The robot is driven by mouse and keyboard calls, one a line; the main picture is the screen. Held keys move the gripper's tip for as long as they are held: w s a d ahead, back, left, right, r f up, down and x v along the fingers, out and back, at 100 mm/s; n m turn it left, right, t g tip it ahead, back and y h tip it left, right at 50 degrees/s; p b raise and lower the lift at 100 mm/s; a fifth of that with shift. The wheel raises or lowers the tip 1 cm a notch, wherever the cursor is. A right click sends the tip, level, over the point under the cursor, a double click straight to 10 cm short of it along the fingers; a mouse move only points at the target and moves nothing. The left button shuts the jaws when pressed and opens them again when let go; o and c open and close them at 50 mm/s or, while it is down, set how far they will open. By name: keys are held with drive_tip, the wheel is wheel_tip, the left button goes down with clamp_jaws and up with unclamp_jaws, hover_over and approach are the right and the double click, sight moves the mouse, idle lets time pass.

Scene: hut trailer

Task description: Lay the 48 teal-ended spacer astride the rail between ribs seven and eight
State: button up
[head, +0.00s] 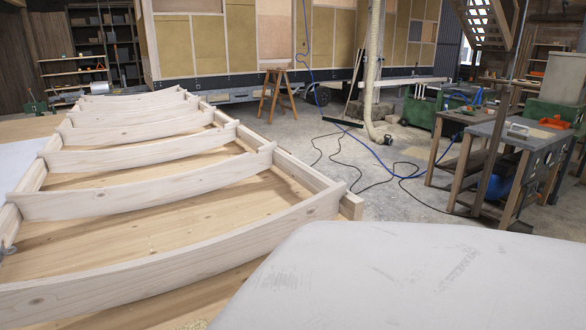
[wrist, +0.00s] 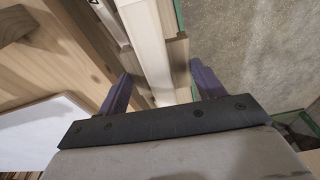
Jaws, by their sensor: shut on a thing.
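My gripper (wrist: 163,88) shows in the wrist view, its two purple fingers on either side of pale timber. It is shut on a wooden piece (wrist: 155,50), which I take to be the spacer. Its teal ends do not show, and the markings cannot be read. Pale timber edges run away from me between and beyond the fingers, and I cannot tell where the piece ends and the rail begins. In the head view the rail (head: 310,177) runs along the right side of the frame. Several curved pale ribs (head: 150,190) cross it. No rib numbers are readable.
The frame lies on a boarded wooden deck (head: 150,232). Concrete floor with cables and a blue hose (head: 365,145) lies right of it. A pale grey curved surface fills the lower right.

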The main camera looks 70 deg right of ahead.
wheel_tip(320, 180, up, 4)
drive_tip(key=p, duration=0.3)
drive_tip(key=shift+w+a+f, duration=0.1)
drive_tip(key=shift+w+a, duration=0.05)
drive_tip(key=shift+r+p, duration=0.55)
drive_tip(key=shift+d+r, duration=0.1)
drive_tip(key=shift+d, duration=0.1)
drive_tip(key=shift+s, duration=0.2)
